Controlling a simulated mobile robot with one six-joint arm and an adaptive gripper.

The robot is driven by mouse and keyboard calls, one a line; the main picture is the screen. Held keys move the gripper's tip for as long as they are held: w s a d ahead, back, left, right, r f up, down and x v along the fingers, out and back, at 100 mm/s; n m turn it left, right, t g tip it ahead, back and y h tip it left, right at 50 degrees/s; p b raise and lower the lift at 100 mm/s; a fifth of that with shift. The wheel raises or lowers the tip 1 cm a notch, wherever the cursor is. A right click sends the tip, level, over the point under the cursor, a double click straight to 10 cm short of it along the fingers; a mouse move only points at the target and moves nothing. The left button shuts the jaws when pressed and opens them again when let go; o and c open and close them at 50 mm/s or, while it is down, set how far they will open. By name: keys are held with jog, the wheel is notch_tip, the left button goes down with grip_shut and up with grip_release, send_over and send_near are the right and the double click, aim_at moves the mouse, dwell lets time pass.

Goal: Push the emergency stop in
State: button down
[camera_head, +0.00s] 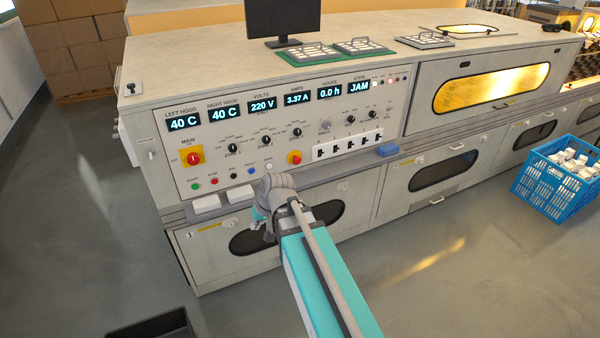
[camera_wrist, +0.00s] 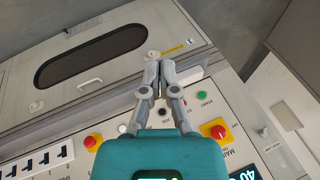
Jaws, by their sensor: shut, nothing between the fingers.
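The emergency stop is a red mushroom button (camera_head: 295,157) on a small yellow plate, low on the control panel (camera_head: 215,150). My gripper (camera_wrist: 152,62) is shut and empty, fingertips together. In the wrist view its fingertips appear over the machine's front below the panel, to the side of the red button and apart from it.
A similar red-on-yellow MAIN switch (camera_head: 194,157) is at the panel's left. Small coloured buttons line the panel bottom, with white switches (camera_head: 347,145) right of the stop. A ledge carries white blocks and a blue block (camera_head: 387,150). A blue crate (camera_head: 558,180) stands right.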

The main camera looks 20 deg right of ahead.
aim_at(298, 161)
jog(key=w+d+f+m+t+y+b, duration=0.2)
jog(key=w+d+f+m+t+b, duration=0.15)
jog(key=w+b, duration=0.4)
jog(key=w+d+f+m+t+h+b, duration=0.1)
jog(key=w+d+m+t+h+b, duration=0.1)
jog(key=d, duration=0.6)
jog(key=w+d+f+m+t+h+b, duration=0.2)
jog(key=w+d+m+t+b, duration=0.2)
jog(key=d+b, duration=0.5)
jog(key=w+d+f+m+t+h+b, duration=0.1)
jog(key=w+d+m+t+h+b, duration=0.1)
jog(key=d+m+t+b, duration=0.3)
jog(key=shift+w+d+f+m, duration=0.35)
jog(key=shift+w+d+m, duration=0.6)
jog(key=shift+d, duration=0.9)
jog(key=w, duration=1.4)
jog(key=shift+f+b, duration=0.15)
jog(key=shift+b, duration=0.15)
